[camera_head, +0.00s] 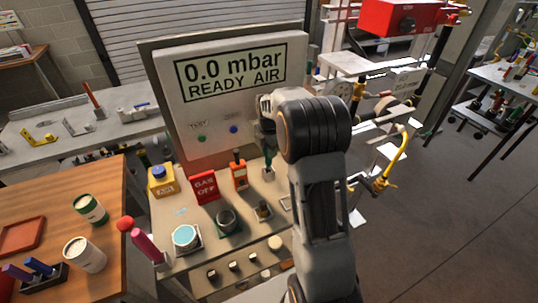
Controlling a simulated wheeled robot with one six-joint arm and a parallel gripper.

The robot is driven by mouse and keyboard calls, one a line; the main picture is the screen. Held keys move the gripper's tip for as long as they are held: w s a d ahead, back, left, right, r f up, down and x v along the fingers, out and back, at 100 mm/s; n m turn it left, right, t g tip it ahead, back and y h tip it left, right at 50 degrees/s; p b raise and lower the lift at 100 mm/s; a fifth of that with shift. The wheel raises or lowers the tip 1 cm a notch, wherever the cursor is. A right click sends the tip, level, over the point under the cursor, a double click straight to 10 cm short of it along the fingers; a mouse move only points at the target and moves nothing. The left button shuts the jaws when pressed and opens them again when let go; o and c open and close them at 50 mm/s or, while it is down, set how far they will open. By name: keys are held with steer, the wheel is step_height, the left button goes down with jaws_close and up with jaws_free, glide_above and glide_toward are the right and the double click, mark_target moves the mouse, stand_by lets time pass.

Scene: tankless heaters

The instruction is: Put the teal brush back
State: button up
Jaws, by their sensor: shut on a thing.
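My gripper (267,143) is shut on the teal brush (268,160), which hangs upright below it in front of the test panel. The brush looks dark teal-green and slim. Its lower end is over or in a small pale holder (268,174) at the back right of the bench top; I cannot tell whether it is seated. The gripper and arm hide the brush's top and part of the bench to the right.
A panel (180,105) reading "0.0 mbar READY AIR" stands close behind. Left of the brush are an orange device (239,176), a red "GAS OFF" sign (205,188) and a yellow box (162,182). A teal-topped jar (186,237) and red-tipped tool (146,245) stand in front.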

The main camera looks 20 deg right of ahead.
steer(key=shift+f, duration=1.4)
